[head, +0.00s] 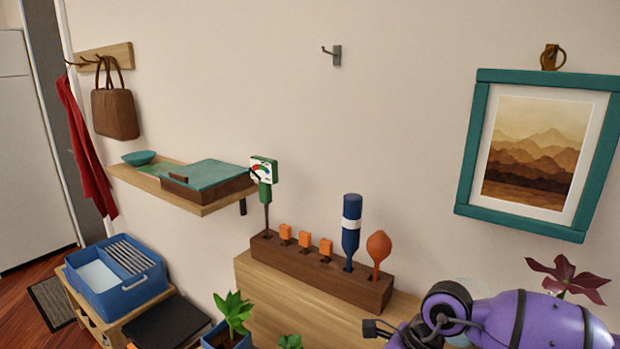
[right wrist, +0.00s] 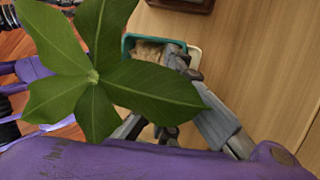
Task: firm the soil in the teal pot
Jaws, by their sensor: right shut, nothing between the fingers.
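In the right wrist view, a pot with a teal rim (right wrist: 127,43) stands on a wooden surface, with light brown, crumbly-looking contents (right wrist: 150,50). A large green leafy plant (right wrist: 93,76) crosses the near part of this view and hides part of the pot and of my gripper. My right gripper (right wrist: 177,62) is shut and empty, its visible fingertip over or beside the pot's right side; I cannot tell whether it touches. In the head view my purple right arm comes in from the lower right, and the teal pot is not visible. My left gripper is not in view.
A dark wooden rack (head: 318,276) holds a meter (head: 263,170), orange-topped tools (head: 305,239), a blue-handled tool (head: 351,225) and an orange-handled tool (head: 378,247). A red-leaved plant (head: 565,277) is behind my arm. A green plant (head: 233,311) stands at the bottom.

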